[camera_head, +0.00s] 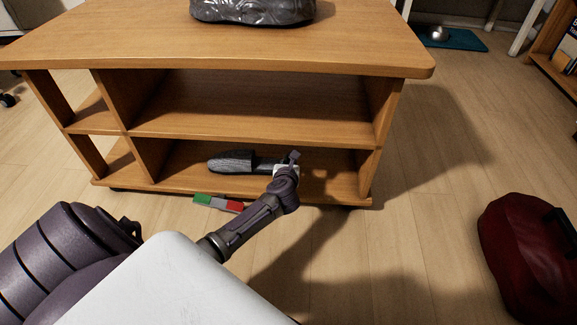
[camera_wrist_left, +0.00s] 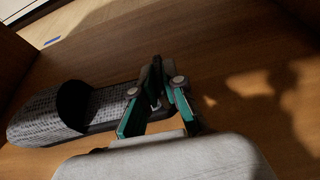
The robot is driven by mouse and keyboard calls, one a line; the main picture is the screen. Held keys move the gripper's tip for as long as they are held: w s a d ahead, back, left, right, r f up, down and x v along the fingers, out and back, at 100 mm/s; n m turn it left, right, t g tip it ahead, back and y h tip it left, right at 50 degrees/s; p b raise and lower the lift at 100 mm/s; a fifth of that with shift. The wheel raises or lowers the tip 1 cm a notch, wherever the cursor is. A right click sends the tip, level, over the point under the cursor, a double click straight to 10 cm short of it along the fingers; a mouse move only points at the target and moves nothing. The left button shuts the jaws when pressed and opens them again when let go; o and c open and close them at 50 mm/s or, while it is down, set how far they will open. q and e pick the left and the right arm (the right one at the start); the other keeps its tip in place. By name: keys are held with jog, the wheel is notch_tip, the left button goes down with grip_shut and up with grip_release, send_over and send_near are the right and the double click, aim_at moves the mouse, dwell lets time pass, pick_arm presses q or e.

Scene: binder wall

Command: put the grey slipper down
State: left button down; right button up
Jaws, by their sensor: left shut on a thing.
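The grey slipper (camera_head: 234,161) is at the lower shelf (camera_head: 330,181) of the wooden unit, its toe to the left. It also shows in the left wrist view (camera_wrist_left: 42,119), with a woven grey top and a dark opening. My left gripper (camera_head: 292,157) reaches into the lower compartment from the front. In the left wrist view its teal-edged fingers (camera_wrist_left: 158,105) are shut on the heel end of the slipper. The slipper lies close to the shelf board; I cannot tell whether its sole touches it. My right gripper is not in view.
The wooden unit (camera_head: 340,52) has an empty middle shelf (camera_head: 260,115) above. A green, grey and red object (camera_head: 218,203) lies on the floor in front. A dark red bag (camera_head: 525,255) stands at the right. The lower shelf is clear right of my gripper.

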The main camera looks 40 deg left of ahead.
pick_arm(q)
jog(key=shift+r, duration=0.1)
jog(key=shift+f, duration=0.25)
jog(key=c, duration=1.2)
grip_release()
jog(key=shift+c, duration=0.2)
jog(key=shift+r, duration=0.1)
